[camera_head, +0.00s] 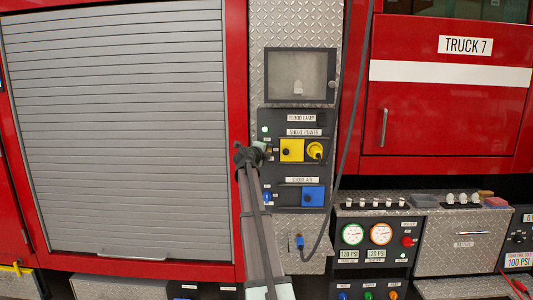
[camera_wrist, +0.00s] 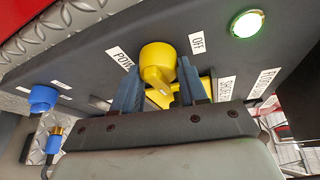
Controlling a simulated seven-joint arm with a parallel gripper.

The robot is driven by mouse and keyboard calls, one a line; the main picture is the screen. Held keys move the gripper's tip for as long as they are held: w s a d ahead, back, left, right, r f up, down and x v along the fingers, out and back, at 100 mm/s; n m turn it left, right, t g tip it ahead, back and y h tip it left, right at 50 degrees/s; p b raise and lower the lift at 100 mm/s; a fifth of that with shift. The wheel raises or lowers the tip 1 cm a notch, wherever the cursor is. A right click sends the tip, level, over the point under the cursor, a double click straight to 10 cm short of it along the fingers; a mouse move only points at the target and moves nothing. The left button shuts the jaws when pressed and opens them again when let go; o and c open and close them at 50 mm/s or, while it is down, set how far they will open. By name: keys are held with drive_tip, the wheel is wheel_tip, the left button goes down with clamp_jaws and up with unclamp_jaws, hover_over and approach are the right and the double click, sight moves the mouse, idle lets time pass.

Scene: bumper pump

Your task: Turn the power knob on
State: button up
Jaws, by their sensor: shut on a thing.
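The power knob (camera_wrist: 158,62) is a yellow round knob with a raised grip on the dark panel, seen in the wrist view between a partly covered label starting "POW" and an "OFF" label. My gripper (camera_wrist: 158,88) has its two blue-grey fingers on either side of the knob's grip and is shut on it. In the head view my gripper (camera_head: 257,152) is at the left edge of the panel and hides most of the knob. Which mark the knob points to is unclear. A green lamp (camera_wrist: 247,23) near it is lit, also seen in the head view (camera_head: 265,129).
Below are a blue knob (camera_head: 267,197) and a blue socket (camera_head: 313,196). A dark hose (camera_head: 341,150) hangs right of the panel. A grey roller shutter (camera_head: 120,130) is at left.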

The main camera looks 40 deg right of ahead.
drive_tip(key=shift+m, duration=0.3)
idle(0.4)
drive_tip(key=o, duration=1.1)
drive_tip(key=shift+c, duration=0.2)
drive_tip(key=v, duration=1.4)
drive_tip(key=shift+d, duration=0.1)
